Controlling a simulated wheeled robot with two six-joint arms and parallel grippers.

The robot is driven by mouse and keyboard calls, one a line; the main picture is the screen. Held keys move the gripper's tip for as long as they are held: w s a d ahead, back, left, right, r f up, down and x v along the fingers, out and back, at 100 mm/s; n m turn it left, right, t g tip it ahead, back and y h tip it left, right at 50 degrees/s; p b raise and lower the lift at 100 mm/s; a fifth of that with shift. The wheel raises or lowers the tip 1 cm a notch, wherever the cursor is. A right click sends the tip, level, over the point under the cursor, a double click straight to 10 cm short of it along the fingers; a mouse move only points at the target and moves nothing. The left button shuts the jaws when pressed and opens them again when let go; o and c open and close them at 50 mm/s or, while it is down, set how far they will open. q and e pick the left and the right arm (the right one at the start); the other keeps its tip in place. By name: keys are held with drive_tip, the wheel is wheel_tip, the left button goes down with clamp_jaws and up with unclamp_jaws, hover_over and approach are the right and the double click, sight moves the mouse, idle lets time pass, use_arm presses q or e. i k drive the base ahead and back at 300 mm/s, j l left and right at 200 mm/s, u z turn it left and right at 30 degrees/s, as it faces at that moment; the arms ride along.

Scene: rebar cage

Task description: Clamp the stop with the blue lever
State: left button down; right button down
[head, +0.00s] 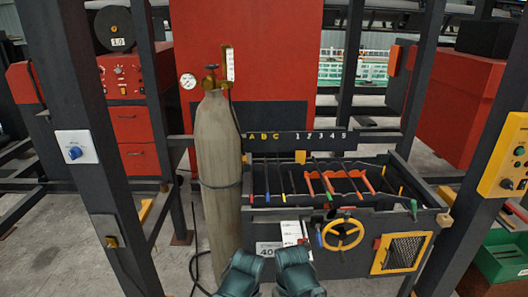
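A dark bench-like fixture (262,225) stands right of the grey gas cylinder, with several thin rods across its top. A small blue handle (319,238) hangs on its front, left of the yellow handwheel (343,234). It looks like the blue lever, but it is small in this view. Two dark green parts of my own arms show at the bottom edge. Neither gripper can be seen.
A tall gas cylinder (217,160) with a gauge stands close at the fixture's left. Dark posts rise at left and right, the right one carrying a yellow control box (505,160). A yellow-framed mesh panel (402,252) is on the fixture's front right. A green crate (503,262) sits far right.

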sight(318, 235)
drive_tip(key=j+z, duration=0.2)
drive_tip(key=z, duration=0.65)
drive_tip(key=j+z, duration=0.3)
drive_tip(key=j, duration=0.2)
drive_tip(key=k+j+z, duration=0.1)
drive_tip(key=j+z, duration=0.25)
drive_tip(key=j, duration=0.15)
drive_tip(key=k+j+z, duration=0.1)
drive_tip(key=j+z, duration=0.2)
drive_tip(key=j, duration=0.2)
drive_tip(key=k+j, duration=0.15)
drive_tip(key=j, duration=0.25)
drive_tip(key=k+j, duration=0.15)
drive_tip(key=j, duration=0.2)
drive_tip(key=k+j+z, duration=0.1)
drive_tip(key=j, duration=0.3)
drive_tip(key=k+j, duration=0.2)
drive_tip(key=j, duration=0.15)
